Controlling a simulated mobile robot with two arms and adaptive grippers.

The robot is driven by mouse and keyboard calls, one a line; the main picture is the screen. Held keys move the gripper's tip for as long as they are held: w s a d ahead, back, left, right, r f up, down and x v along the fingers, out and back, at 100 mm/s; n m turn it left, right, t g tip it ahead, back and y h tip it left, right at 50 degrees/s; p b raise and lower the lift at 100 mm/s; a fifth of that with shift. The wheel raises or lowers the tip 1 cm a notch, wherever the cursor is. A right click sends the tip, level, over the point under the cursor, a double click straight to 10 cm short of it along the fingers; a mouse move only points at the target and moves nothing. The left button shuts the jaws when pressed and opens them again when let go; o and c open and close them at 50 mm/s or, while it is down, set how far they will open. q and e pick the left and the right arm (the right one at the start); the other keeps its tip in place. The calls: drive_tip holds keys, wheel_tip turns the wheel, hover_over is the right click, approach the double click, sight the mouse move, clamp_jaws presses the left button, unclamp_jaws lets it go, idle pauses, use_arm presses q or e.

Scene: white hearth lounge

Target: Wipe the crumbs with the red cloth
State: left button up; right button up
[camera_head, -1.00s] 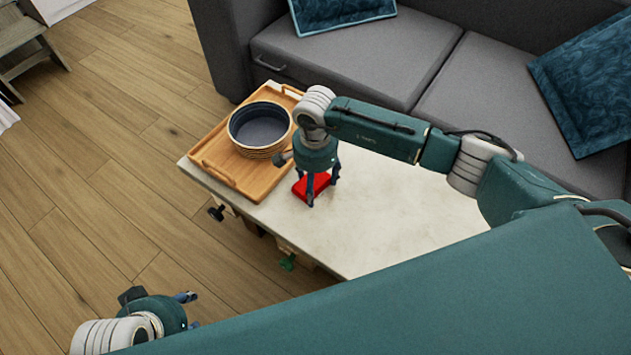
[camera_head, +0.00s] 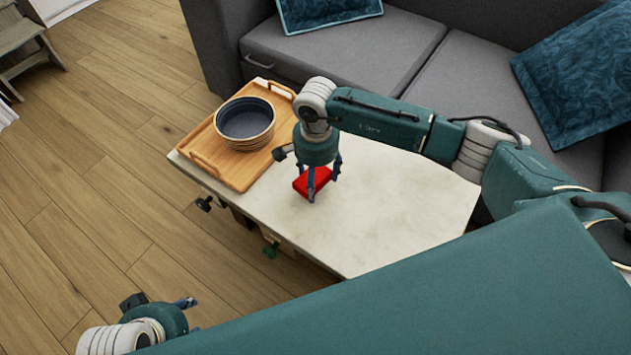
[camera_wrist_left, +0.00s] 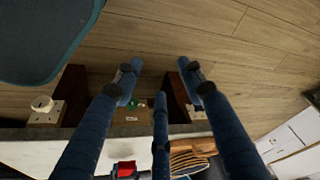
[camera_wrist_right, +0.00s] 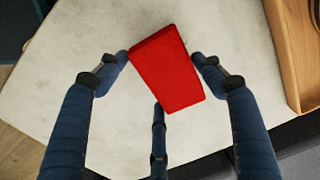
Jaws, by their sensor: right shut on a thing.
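The red cloth (camera_head: 301,183) is a small, thick, block-like piece at the pale stone table top (camera_head: 390,215), right of the tray. My right gripper (camera_head: 324,184) points down over the table and is shut on the cloth. In the right wrist view the cloth (camera_wrist_right: 167,68) sits between the fingertips. I cannot tell whether its underside touches the table. My left gripper (camera_head: 190,314) is empty, low in front of the table; in the left wrist view its fingers (camera_wrist_left: 160,84) are spread apart. I make out no crumbs in any view.
A wooden tray (camera_head: 214,164) with a stack of dark-blue-lined bowls (camera_head: 245,122) stands at the table's left end. A grey sofa (camera_head: 410,65) with blue cushions is close behind the table. The table top right of the cloth is clear. Wooden floor lies at left.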

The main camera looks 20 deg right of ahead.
drive_tip(key=shift+r, duration=0.35)
drive_tip(key=shift+w+r+p, duration=0.1)
drive_tip(key=shift+r+p, duration=0.3)
drive_tip(key=shift+r, duration=0.1)
drive_tip(key=shift+r+p, duration=0.6)
drive_tip(key=shift+r, duration=0.55)
use_arm(q)
wheel_tip(320, 180, down, 10)
drive_tip(key=shift+s+d+f+g, duration=0.15)
drive_tip(key=shift+s+g, duration=0.05)
drive_tip(key=shift+g, duration=0.2)
use_arm(e)
drive_tip(key=shift+r, duration=0.45)
